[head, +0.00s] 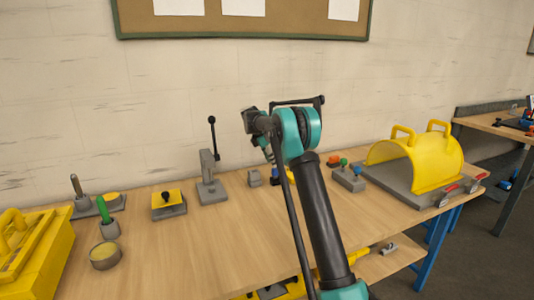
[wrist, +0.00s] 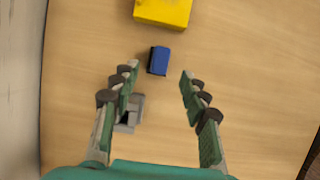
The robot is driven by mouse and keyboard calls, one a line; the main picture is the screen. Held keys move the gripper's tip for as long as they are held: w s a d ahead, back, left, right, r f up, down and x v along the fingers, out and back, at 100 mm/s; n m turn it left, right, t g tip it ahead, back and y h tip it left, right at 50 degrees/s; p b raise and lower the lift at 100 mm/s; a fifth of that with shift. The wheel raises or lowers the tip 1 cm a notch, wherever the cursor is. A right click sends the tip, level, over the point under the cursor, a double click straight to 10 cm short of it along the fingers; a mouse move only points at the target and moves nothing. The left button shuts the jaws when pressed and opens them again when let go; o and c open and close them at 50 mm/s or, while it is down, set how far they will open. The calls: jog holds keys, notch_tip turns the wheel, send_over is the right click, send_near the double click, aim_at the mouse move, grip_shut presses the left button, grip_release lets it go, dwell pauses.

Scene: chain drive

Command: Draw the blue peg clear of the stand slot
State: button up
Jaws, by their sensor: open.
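In the wrist view a blue block (wrist: 158,60), which may be the blue peg, shows ahead between my open fingertips. My gripper (wrist: 158,69) is open and touches nothing that I can see. A small grey stand (wrist: 138,103) with a dark slot shows beside the left finger, partly hidden by it; the slot looks empty. Whether the block rests on the table cannot be told.
A yellow block (wrist: 162,10) lies beyond the blue one. A grey block (head: 348,180) with orange, green and blue knobs and a yellow guard (head: 415,160) stand right of my arm. A toggle clamp (head: 211,185) stands left. The front middle table is clear.

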aim_at(276, 171)
jog(key=x, duration=0.7)
jog(key=shift+f, duration=0.15)
grip_shut()
